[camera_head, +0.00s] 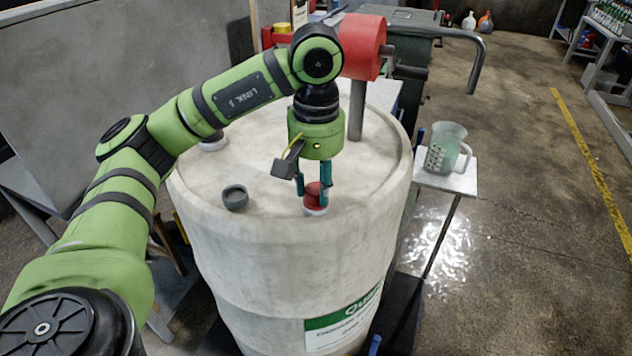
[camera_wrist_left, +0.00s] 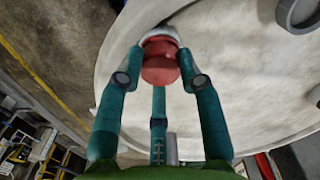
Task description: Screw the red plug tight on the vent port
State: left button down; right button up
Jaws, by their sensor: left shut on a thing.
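The red plug (camera_head: 313,194) sits on the pale vent port (camera_head: 316,211) near the front rim of the white drum (camera_head: 260,250). My left gripper (camera_head: 314,190) points down from above, its teal fingers shut around the plug. In the left wrist view the plug (camera_wrist_left: 160,66) is between the fingertips of my left gripper (camera_wrist_left: 160,75), with the whitish port collar (camera_wrist_left: 160,34) just beyond it. The plug looks in line with the port. The threads are hidden, so I cannot tell how tight it is. My right gripper is not in view.
A dark grey ring-shaped cap (camera_head: 235,197) stands on the drum top left of the plug. A red pump (camera_head: 362,46) with a grey pipe (camera_head: 357,110) rises behind. A clear jug (camera_head: 446,147) stands on a small table (camera_head: 462,182) at the right. The floor further right is open.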

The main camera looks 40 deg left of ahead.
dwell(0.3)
pick_arm(q)
jog(key=m, duration=0.4)
jog(key=shift+m, duration=0.6)
jog(key=m, duration=0.3)
jog(key=shift+f+b, duration=0.1)
jog(key=shift+b, duration=0.2)
jog(key=shift+m, duration=1.1)
